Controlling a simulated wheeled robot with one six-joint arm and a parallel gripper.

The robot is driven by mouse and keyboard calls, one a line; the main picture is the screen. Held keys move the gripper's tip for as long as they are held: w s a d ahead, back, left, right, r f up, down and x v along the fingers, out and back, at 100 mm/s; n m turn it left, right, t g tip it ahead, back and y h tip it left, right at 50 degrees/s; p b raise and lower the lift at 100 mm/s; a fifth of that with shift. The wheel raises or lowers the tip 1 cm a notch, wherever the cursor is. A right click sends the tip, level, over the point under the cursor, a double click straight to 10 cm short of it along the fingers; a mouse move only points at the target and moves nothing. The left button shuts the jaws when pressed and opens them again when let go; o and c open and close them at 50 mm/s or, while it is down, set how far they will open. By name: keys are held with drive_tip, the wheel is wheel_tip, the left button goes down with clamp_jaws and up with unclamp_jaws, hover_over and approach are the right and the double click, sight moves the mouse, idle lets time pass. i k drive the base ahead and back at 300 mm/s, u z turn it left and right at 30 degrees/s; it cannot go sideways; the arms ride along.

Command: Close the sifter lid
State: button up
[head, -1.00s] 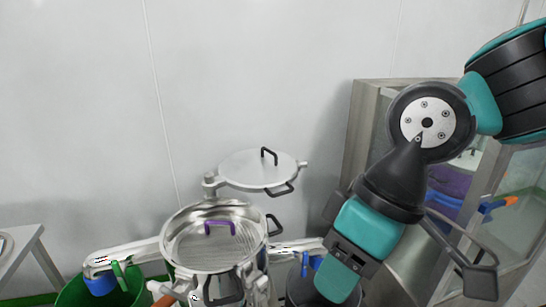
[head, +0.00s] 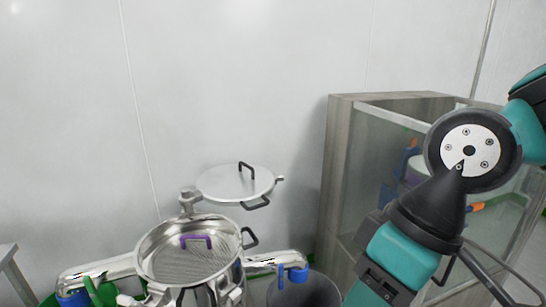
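The sifter (head: 146,262) is a shiny round steel vessel at the lower left, with a mesh screen (head: 180,262) inside. A purple handle (head: 196,240) stands on the screen. The sifter lid (head: 222,187) is a flat silver disc with a black handle on top and another at its front rim. It is level, behind and slightly right of the sifter bowl, beside a metal post (head: 187,202) on its left. The bowl is uncovered. My arm shows at the right, well apart from the lid. My gripper is beyond the lower edge of the picture.
A glass-sided cabinet (head: 342,180) stands at the right, behind my arm, with blue, white and orange items inside. A dark bin (head: 305,290) is at the bottom middle. Steel spouts extend left and right of the sifter. A pale wall lies behind; a table edge (head: 8,262) shows at left.

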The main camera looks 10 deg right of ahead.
sight(243, 184)
drive_tip(key=i, duration=0.85)
drive_tip(key=u, duration=0.3)
